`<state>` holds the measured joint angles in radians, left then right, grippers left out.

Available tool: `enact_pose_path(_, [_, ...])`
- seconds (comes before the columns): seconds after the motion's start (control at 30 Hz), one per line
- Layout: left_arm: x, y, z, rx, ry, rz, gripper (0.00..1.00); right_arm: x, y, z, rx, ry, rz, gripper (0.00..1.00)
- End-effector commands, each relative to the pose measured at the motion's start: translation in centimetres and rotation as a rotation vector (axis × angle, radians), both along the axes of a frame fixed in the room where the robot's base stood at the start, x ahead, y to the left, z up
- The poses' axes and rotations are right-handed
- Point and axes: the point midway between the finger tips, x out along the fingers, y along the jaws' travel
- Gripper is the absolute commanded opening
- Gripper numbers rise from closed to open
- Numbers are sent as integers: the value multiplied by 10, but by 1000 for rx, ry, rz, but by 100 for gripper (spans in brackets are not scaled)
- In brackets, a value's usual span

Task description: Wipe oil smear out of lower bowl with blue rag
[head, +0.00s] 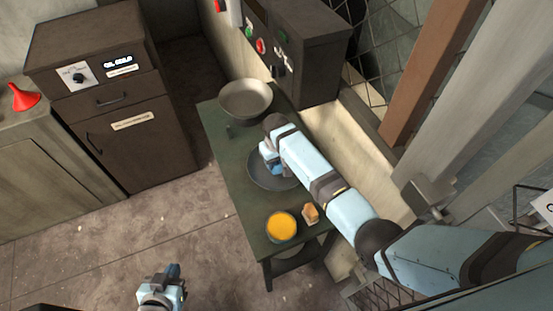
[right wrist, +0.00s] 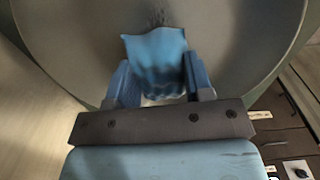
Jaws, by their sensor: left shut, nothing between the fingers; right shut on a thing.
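The lower bowl (head: 258,177) is a wide grey dish on the green table, partly hidden by my right arm in the head view. My right gripper (head: 271,161) is over it. In the right wrist view, my right gripper (right wrist: 160,92) is shut on the blue rag (right wrist: 155,52), which hangs between the fingers against the bowl's inner surface (right wrist: 80,40). A dark smear (right wrist: 158,18) shows just beyond the rag's edge. My left gripper (head: 172,272) is shut and empty, low over the floor, away from the table.
The green table (head: 228,150) also bears a raised grey bowl (head: 245,98) at its far end, a bowl of orange stuff (head: 281,226) and a small orange-tan block (head: 311,213) near its front. A dark machine (head: 305,50) stands behind. A brown cabinet (head: 120,120) stands left; floor between is free.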

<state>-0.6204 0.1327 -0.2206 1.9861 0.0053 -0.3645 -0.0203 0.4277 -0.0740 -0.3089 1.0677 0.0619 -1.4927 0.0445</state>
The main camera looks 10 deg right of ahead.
Motion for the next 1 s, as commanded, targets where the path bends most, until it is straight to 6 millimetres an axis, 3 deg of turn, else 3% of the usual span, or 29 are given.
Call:
enact_pose_path(0.27, [0, 0, 2, 0, 1, 0, 0, -2, 0, -1, 0, 0, 0, 28])
enact_pose_path(0.7, [-1, 0, 42, 0, 0, 0, 0, -30, -6, 4, -1, 2, 0, 28])
enact_pose_path(1.0, [0, 0, 49, -1, -1, 1, 0, -35, -7, -3, 0, 0, 0, 28])
